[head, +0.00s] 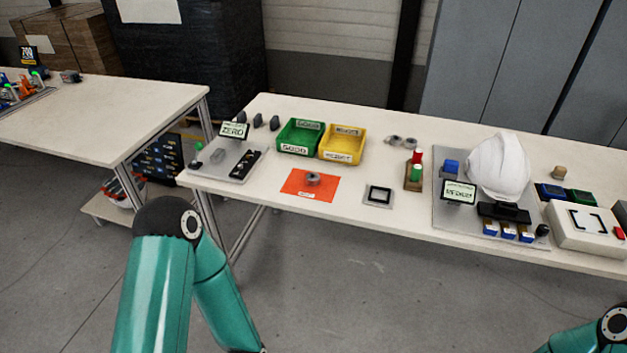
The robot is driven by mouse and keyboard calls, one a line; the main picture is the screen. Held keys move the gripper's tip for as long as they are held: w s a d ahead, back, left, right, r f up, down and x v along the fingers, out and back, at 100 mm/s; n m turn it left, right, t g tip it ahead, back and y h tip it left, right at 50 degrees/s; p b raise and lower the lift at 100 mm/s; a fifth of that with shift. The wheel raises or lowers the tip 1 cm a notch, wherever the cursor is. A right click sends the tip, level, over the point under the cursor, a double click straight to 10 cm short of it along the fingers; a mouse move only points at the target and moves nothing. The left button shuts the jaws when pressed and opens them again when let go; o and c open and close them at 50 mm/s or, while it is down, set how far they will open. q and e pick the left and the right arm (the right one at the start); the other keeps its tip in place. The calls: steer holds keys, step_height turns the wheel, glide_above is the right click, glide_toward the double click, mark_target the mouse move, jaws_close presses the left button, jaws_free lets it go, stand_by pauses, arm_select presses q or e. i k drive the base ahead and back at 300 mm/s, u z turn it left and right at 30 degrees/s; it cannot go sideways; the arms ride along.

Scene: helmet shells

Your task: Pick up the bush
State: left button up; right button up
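A small grey round part that looks like a bush (313,179) sits on an orange mat (300,194) near the front edge of the long table. Other small grey round parts (394,140) lie farther back, behind the mat and to its right; I cannot tell whether one of them is also a bush. My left arm shows at the lower left, in front of the table, and its gripper is below the frame. Only a bit of my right arm shows at the bottom right corner, and its gripper is out of frame.
A green bin (300,150) and a yellow bin (342,158) stand behind the mat. A grey fixture (226,172) with a small display is on the left. A black-framed square (378,195), a red-and-green post (416,168) and a white helmet shell (497,165) stand to the right.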

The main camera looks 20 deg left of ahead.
mark_target(312, 178)
steer(key=u, duration=1.3)
steer(key=i, duration=0.15)
steer(key=z, duration=2.85)
steer(key=i, duration=0.15)
steer(key=z, duration=1.3)
steer(key=k, duration=1.65)
steer(key=z, duration=1.6)
steer(key=i, duration=0.1)
steer(key=u, duration=3.25)
steer(key=i, duration=0.5)
steer(key=u, duration=0.2)
